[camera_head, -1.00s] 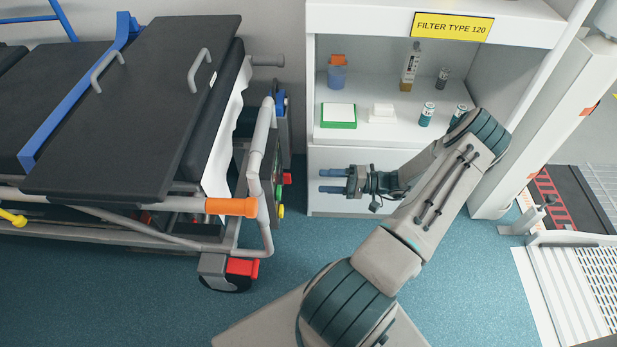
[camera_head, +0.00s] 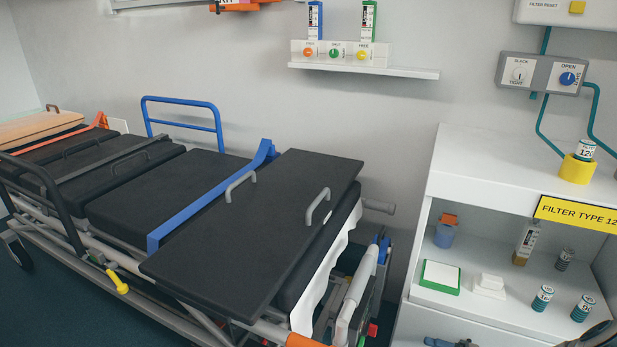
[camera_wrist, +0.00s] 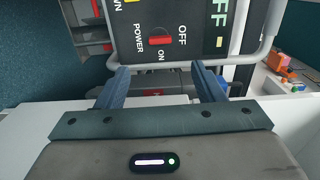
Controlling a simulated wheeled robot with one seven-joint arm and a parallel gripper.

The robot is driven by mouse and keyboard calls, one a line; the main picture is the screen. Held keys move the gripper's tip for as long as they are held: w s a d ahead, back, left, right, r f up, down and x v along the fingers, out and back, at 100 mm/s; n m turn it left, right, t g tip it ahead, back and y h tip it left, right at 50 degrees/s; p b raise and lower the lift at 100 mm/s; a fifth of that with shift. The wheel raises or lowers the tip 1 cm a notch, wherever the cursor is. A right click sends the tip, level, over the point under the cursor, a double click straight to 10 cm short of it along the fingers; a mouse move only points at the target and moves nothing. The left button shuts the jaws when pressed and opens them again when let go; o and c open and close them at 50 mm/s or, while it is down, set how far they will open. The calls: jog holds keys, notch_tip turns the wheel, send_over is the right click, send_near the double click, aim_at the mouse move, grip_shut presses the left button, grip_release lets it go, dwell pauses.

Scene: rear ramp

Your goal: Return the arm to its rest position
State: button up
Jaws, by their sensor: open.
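In the wrist view my gripper (camera_wrist: 162,84) is open, with its two blue fingers apart and nothing between them. Beyond the fingers is a dark panel (camera_wrist: 180,25) with a red POWER switch (camera_wrist: 160,40), framed by a grey rail. In the head view only small parts of my gripper (camera_head: 447,342) and arm show at the bottom edge, in front of the white cabinet (camera_head: 480,325). The rest of the arm is out of view there.
A stretcher (camera_head: 150,200) with a black board (camera_head: 265,225) stands left of the cabinet. Bottles, canisters and a green-edged box (camera_head: 440,278) sit on its shelf. A yellow holder (camera_head: 577,170) with a canister stands on top. A wall shelf (camera_head: 365,68) is above.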

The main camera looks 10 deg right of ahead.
jog(key=a+r+n+g+h+p, duration=0.25)
jog(key=a+r+g+p, duration=0.2)
jog(key=r, duration=0.65)
jog(key=a+r+n+g+h+p, duration=0.1)
jog(key=a+r+g+h+p, duration=0.2)
jog(key=a+r+p, duration=0.55)
jog(key=a+r+n+g+h+p, duration=0.1)
jog(key=a+r+g+h+p, duration=0.2)
jog(key=r, duration=1.1)
jog(key=s+a+r+t+h+p, duration=0.1)
jog(key=s+a+r+h+p, duration=0.1)
jog(key=r+p, duration=0.3)
jog(key=s+a+r+n+t+h+p, duration=0.1)
jog(key=s+a+r+p, duration=0.3)
jog(key=r, duration=1)
jog(key=s+a+r+n+t+h+p, duration=0.1)
jog(key=s+a+r+h+p, duration=0.2)
jog(key=r+p, duration=0.3)
notch_tip(320, 180, up, 4)
jog(key=shift+s+a+f+t+p, duration=0.2)
jog(key=shift+s+t+p, duration=0.15)
jog(key=shift+s, duration=0.2)
